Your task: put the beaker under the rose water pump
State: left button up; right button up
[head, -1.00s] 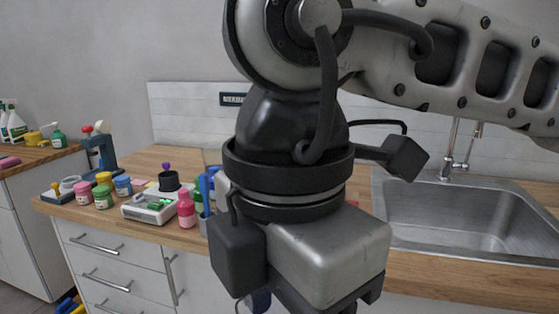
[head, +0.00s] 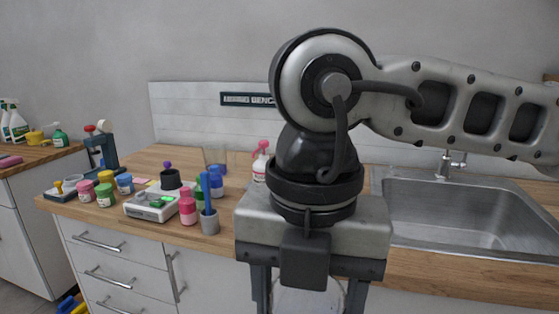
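My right gripper (head: 308,295) hangs pointing down at the counter's front edge, its two fingers apart on either side of a clear glass beaker (head: 308,299). The beaker fills the space between the fingers and appears gripped. Its bottom is cut off by the picture's lower edge. A bottle with a pink pump top (head: 261,165), likely the rose water pump, stands on the counter just left of my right arm. The wrist and gripper body hide part of it and its surroundings. My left gripper is not in view.
A white scale (head: 150,207), pink bottle (head: 188,208), grey cup with blue sticks (head: 209,220) and several small jars crowd the counter's left part. A steel sink (head: 460,215) lies at right. A clear stretch of wood (head: 232,240) runs along the front edge.

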jog(key=w+d+f+n, duration=0.1)
jog(key=n, duration=0.2)
jog(key=w+d+f+n, duration=0.1)
jog(key=f+n, duration=0.1)
jog(key=n, duration=0.2)
jog(key=w+d+f+n, duration=0.1)
jog(key=w+n, duration=0.1)
jog(key=n, duration=0.1)
jog(key=shift+d+f, duration=0.2)
jog(key=shift+d, duration=0.05)
jog(key=w+d+f+n, duration=0.2)
jog(key=d+f+n, duration=0.4)
jog(key=n, duration=0.8)
jog(key=w+d+f+n, duration=0.1)
jog(key=d+f+n, duration=0.5)
jog(key=n, duration=0.8)
jog(key=shift+w+d+f, duration=0.4)
jog(key=shift+f, duration=0.75)
